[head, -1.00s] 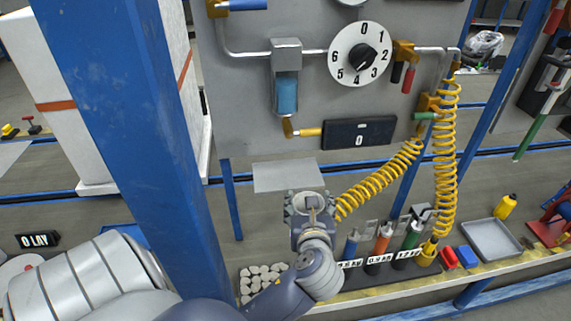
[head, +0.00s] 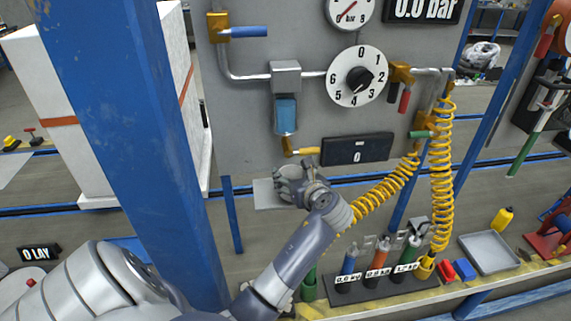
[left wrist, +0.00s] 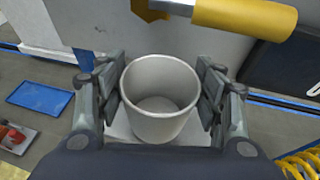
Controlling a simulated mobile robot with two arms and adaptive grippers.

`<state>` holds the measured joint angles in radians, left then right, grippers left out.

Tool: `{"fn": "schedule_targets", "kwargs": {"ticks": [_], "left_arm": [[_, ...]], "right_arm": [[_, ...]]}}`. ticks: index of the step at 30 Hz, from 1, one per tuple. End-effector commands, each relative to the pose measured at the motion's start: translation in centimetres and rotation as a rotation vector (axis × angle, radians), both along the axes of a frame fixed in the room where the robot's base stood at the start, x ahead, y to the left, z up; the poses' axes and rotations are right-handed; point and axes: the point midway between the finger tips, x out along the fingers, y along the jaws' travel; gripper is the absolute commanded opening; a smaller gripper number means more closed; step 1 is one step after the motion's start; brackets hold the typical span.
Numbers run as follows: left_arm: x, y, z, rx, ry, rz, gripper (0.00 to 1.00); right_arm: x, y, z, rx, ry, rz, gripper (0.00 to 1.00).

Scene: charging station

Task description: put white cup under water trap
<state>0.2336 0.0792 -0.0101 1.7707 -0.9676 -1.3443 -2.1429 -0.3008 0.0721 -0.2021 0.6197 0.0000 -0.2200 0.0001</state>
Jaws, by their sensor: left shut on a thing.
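The white cup (left wrist: 160,98) is upright and looks empty in the left wrist view. My left gripper (left wrist: 160,95) is shut on it, a finger pad on each side. In the head view the left gripper (head: 293,183) is at the small light grey shelf (head: 263,195) and mostly hides the cup. The water trap (head: 286,114), with its blue bowl, hangs on the grey panel above the gripper. Its brass outlet and yellow-handled valve (head: 303,151) lie just above the gripper; the yellow handle (left wrist: 245,14) also shows beyond the cup. Whether the cup touches the shelf cannot be told. My right gripper is not in view.
Yellow coiled hoses (head: 440,180) hang right of my left gripper. A black rack (head: 385,283) with several coloured tools stands below, with a grey tray (head: 489,252) to its right. A blue post (head: 140,150) stands on the left. The numbered dial (head: 357,76) is above.

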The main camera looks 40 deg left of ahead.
Motion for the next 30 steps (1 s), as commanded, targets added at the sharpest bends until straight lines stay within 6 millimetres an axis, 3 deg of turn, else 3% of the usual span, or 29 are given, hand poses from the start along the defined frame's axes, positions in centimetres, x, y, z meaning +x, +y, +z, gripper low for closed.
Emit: {"fn": "schedule_targets", "kwargs": {"ticks": [8,13,18,28,29,30], "left_arm": [[1.3,2.6,0.2,0.001,-0.001,0.001,0.34],[2.7,5.2,0.2,0.001,-0.001,0.001,0.34],[2.6,5.0,-1.6,-0.002,0.002,-0.003,0.34],[2.6,5.0,-1.8,-0.001,0.001,-0.002,0.34],[2.6,5.0,-1.8,-0.001,0.0,-0.002,0.69],[2.6,5.0,-1.8,-0.001,0.0,-0.002,0.78]], "right_arm": [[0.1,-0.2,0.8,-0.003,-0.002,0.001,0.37],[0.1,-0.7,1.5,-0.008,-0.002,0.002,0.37],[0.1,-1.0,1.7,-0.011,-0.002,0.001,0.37],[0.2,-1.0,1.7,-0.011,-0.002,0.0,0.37],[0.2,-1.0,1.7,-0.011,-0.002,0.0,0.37],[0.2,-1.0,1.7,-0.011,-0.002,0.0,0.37]]}}
